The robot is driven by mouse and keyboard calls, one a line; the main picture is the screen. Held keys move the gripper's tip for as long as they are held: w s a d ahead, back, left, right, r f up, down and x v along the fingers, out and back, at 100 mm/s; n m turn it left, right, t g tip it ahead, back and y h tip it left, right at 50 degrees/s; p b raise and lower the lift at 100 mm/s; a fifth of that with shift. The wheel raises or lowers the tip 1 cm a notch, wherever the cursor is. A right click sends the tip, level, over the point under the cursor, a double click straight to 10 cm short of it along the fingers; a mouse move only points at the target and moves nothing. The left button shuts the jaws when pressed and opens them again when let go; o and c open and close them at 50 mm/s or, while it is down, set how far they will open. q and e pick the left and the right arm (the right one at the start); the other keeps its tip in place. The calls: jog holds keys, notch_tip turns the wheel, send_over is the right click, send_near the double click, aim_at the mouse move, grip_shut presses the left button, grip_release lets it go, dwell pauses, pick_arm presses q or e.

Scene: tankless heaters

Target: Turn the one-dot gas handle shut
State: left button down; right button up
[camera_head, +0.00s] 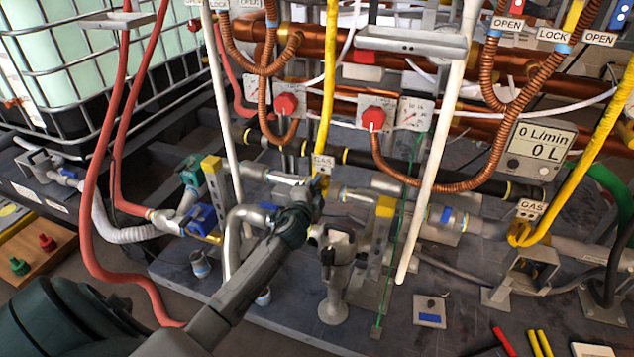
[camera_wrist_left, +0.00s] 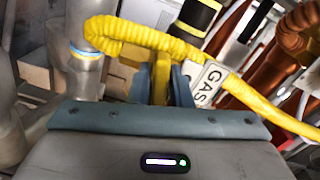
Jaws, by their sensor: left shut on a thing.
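A white GAS tag (camera_head: 323,163) hangs on the left yellow gas hose (camera_head: 329,80). The tag's dots are too small to tell. My left gripper (camera_head: 314,190) reaches up from the lower left to just below this tag. In the left wrist view, its blue-grey fingers (camera_wrist_left: 165,85) are shut on a yellow gas handle (camera_wrist_left: 161,78). The GAS tag (camera_wrist_left: 207,83) is right beside the right finger, and the ribbed yellow hose (camera_wrist_left: 130,32) arches just beyond. In the head view the handle is mostly hidden by the gripper. My right gripper is not in view.
A second GAS tag (camera_head: 530,208) hangs on the right yellow hose (camera_head: 590,150). A white pole (camera_head: 437,150) stands right of my gripper, and another (camera_head: 225,100) to its left. Grey pipework and a grey upright fitting (camera_head: 333,285) crowd the gripper. Red valve knobs (camera_head: 374,117) sit above.

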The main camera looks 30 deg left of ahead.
pick_arm(q)
jog(key=shift+m+p, duration=0.4)
jog(key=shift+m, duration=0.9)
jog(key=c, duration=1.4)
grip_release()
jog(key=shift+c, duration=0.2)
